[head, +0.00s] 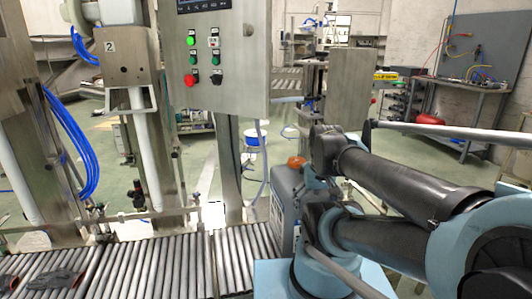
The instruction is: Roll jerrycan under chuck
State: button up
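A grey jerrycan (284,199) with an orange cap (296,161) stands upright at the right end of the roller conveyor (190,268). My arm covers its right side. Two white lances stand at the left: one (141,155) hangs below a metal head marked 2 (124,55), the other (18,180) is at the left edge. I cannot make out which part is the chuck. My arm's dark and pale blue links fill the right side. My gripper's fingers are not visible, so contact with the jerrycan cannot be told.
Dark gloves (55,284) lie on the rollers at front left. A control box (213,60) hangs over the line on a steel post (229,170). A rail runs behind the rollers. The rollers between the gloves and the jerrycan are clear. A workbench (462,92) stands far right.

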aim_at(285, 224)
jog(key=u, duration=0.35)
jog(key=k, duration=0.7)
jog(key=u, duration=1.1)
